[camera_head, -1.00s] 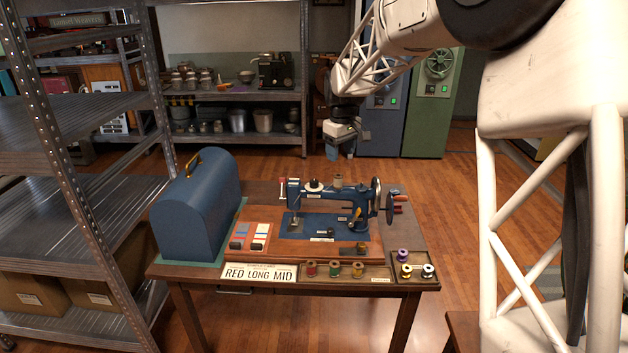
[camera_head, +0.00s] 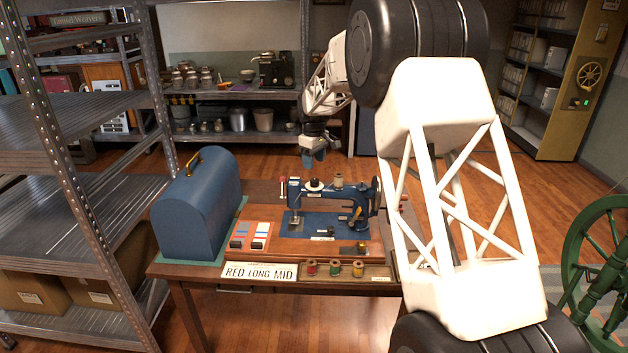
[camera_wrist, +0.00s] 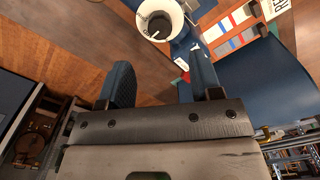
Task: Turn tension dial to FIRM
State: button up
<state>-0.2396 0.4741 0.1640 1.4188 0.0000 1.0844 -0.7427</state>
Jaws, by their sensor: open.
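The blue sewing machine (camera_head: 335,197) stands on a wooden base on the table. On its top is a white disc with a dark knob (camera_head: 314,185), which looks like the tension dial; its markings are too small to read. It also shows in the wrist view (camera_wrist: 160,20), beyond the fingertips. My gripper (camera_head: 313,160) is above and behind the machine, apart from it, pointing down. In the wrist view its blue fingers (camera_wrist: 161,80) are spread with nothing between them.
A blue domed case (camera_head: 197,205) stands left of the machine. Thread spools (camera_head: 335,269) sit in a tray in front. A spool (camera_head: 338,179) stands beside the dial. Metal shelving (camera_head: 90,180) is at left. My arm covers the table's right end.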

aim_at(314, 180)
jog(key=shift+f, duration=0.1)
jog(key=shift+f, duration=3.8)
jog(key=c, duration=0.9)
